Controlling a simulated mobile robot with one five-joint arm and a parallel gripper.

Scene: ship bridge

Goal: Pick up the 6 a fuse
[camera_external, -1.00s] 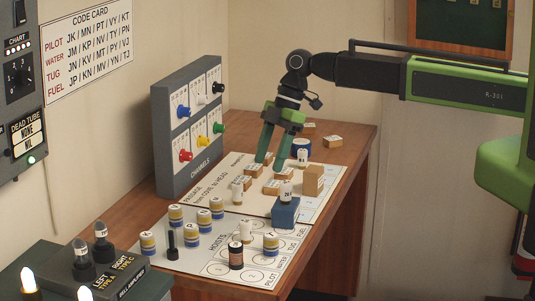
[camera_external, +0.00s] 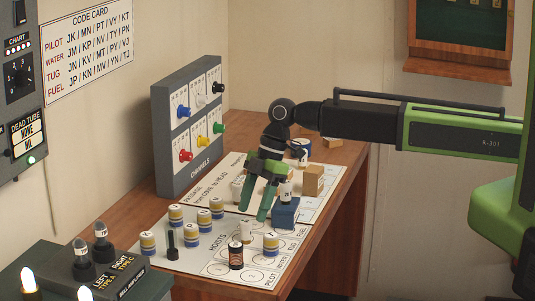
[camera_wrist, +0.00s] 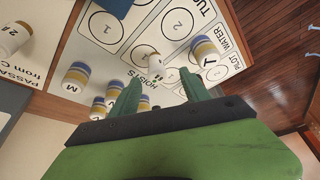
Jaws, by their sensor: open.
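Several white fuse-like cylinders are in view, but I cannot read 6 A on any. My arm and fingers hide part of the passage sheet.
Several yellow-blue-white drums (camera_external: 203,217) stand on the hoists sheet, with a black peg (camera_external: 172,243) and a dark copper-banded cylinder (camera_external: 236,257). A blue block (camera_external: 285,214) and a wooden block (camera_external: 313,181) are close right of my gripper. The channels panel (camera_external: 190,130) stands behind left.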

